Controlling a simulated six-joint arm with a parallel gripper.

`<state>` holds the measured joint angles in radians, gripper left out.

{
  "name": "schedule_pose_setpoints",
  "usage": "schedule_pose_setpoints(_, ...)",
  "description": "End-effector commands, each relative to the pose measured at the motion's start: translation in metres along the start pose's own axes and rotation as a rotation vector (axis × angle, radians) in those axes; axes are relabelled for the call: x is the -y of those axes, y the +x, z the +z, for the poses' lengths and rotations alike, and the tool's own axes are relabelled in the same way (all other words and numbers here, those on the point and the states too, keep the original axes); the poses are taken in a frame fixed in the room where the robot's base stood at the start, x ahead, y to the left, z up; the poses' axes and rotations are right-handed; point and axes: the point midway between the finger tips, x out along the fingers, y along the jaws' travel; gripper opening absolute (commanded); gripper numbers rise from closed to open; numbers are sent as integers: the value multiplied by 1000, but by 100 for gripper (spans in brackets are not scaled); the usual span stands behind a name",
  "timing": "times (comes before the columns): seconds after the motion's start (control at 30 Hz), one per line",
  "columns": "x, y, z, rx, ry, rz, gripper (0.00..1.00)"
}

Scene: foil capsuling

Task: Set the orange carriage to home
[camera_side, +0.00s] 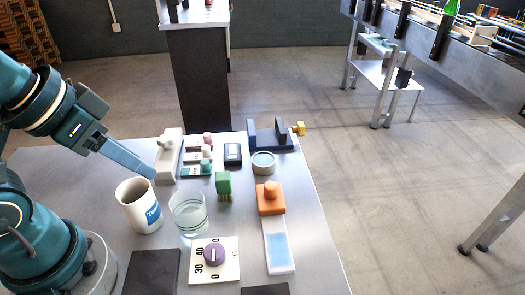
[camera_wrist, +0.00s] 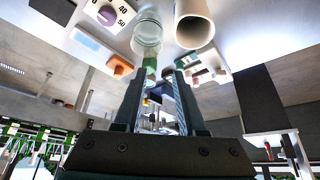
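The orange carriage (camera_side: 271,205), a block with a round knob on top, sits at the far end of a white track (camera_side: 281,268) with a light blue strip. In the wrist view the carriage (camera_wrist: 119,66) and track (camera_wrist: 88,41) appear at upper left. My gripper (camera_side: 153,175) is at the left of the table, above the white mug and near the pale grey block, well apart from the carriage. In the wrist view its two fingers (camera_wrist: 160,75) stand apart with nothing held between them. No home mark is readable.
A white mug (camera_side: 139,207), a glass (camera_side: 189,213) and a green block (camera_side: 223,185) stand between my gripper and the carriage. A purple dial (camera_side: 214,253) lies left of the track. A round dish (camera_side: 263,163) and dark blue holder (camera_side: 268,138) are behind the carriage.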

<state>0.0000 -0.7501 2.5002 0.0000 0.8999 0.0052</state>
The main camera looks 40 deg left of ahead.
Motion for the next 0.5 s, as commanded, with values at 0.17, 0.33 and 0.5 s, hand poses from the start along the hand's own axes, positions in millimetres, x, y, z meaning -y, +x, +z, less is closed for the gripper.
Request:
schedule_pose_setpoints(0.17, -3, -2, 2, 13, 90, 13, 0)
schedule_pose_setpoints(0.33, -16, -18, -20, 11, 257, 83, 0)
schedule_pose_setpoints(0.5, -28, -24, -50, 49, 394, 176, 0)
